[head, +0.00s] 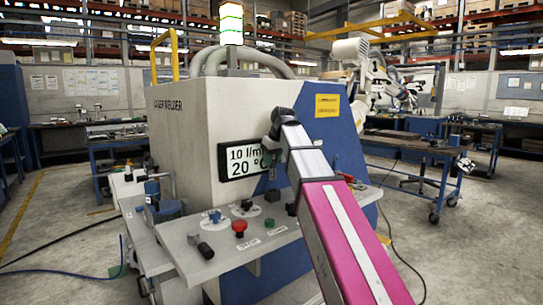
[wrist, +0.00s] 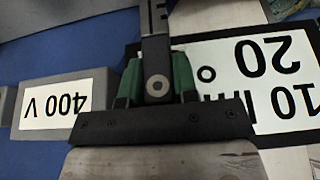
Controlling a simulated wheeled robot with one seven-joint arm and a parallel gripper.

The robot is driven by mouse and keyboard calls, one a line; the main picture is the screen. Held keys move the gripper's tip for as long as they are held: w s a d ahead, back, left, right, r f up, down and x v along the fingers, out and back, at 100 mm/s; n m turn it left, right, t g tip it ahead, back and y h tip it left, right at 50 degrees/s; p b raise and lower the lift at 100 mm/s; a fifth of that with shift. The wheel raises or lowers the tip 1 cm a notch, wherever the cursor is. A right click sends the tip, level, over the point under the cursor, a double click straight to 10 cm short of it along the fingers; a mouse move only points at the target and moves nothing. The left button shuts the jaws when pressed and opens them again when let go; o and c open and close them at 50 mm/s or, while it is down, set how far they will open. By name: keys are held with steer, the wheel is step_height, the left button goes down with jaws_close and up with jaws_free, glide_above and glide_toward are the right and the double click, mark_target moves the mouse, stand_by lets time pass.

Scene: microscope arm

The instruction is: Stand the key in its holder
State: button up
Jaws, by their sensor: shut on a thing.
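The key points away from the gripper, toward the top of the wrist picture. I cannot tell which part is the key's holder.
The laser welder (head: 195,130) has a display (head: 238,160) behind my arm. Its sloping panel (head: 190,232) carries a red button (head: 239,228) and several knobs. A small grey box marked 400 V (wrist: 60,105) shows in the wrist view. A workbench (head: 430,143) stands at right.

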mark_target(272, 179)
steer(key=shift+f, duration=1.75)
steer(key=shift+f, duration=2.3)
steer(key=o, duration=1)
steer(key=v, duration=1)
steer(key=shift+s+d+r, duration=0.1)
steer(key=shift+r, duration=0.25)
